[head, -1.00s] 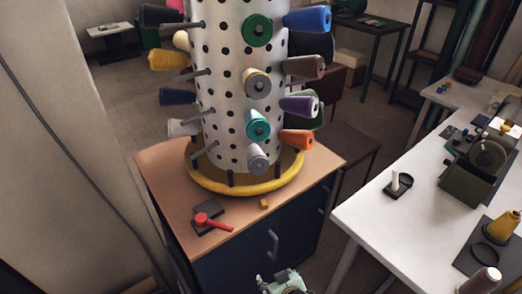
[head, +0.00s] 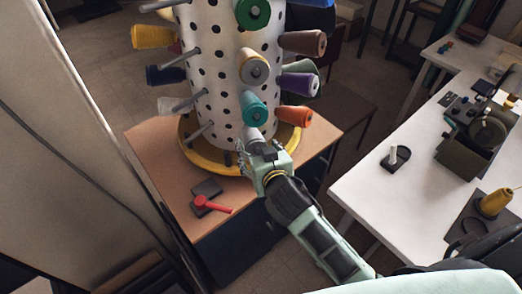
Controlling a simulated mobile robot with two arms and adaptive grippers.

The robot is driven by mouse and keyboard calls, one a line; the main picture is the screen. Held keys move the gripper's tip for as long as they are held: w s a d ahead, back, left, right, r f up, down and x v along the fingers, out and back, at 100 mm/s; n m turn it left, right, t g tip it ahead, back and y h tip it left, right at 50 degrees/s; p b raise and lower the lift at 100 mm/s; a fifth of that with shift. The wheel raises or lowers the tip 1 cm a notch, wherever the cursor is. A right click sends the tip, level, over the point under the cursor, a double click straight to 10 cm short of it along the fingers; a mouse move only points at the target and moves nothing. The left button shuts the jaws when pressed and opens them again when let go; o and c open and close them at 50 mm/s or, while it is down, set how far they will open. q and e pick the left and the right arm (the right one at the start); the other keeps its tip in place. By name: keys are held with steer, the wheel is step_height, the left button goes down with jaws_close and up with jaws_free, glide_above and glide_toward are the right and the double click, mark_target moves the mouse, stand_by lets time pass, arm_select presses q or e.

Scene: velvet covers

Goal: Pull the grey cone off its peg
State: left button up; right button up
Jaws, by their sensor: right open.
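The grey cone (head: 253,133) sits low on the front of the white dotted drum (head: 214,75), under a teal cone (head: 254,107). Its lower part is hidden behind my right gripper. My right gripper (head: 256,148) reaches in from the lower right and is open at the near end of the grey cone. Whether its fingers are around the cone or just short of it, I cannot tell. The peg under the cone is hidden. My left gripper is out of view.
Orange (head: 294,117), purple (head: 300,84) and other cones stick out close by, along with bare pegs. A yellow ring (head: 192,159) surrounds the drum's foot. A red tool (head: 212,204) lies on the wooden cabinet top (head: 160,147). A white table (head: 375,200) stands at right.

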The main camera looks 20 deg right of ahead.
steer(key=x, duration=0.3)
steer(key=shift+w+f, duration=0.15)
steer(key=shift+w, duration=0.15)
steer(key=shift+w+f+p, duration=0.15)
steer(key=shift+w+p, duration=0.15)
steer(key=c, duration=1.3)
steer(key=shift+s+r+p, duration=0.2)
steer(key=shift+s+p, duration=0.1)
steer(key=shift+p, duration=0.05)
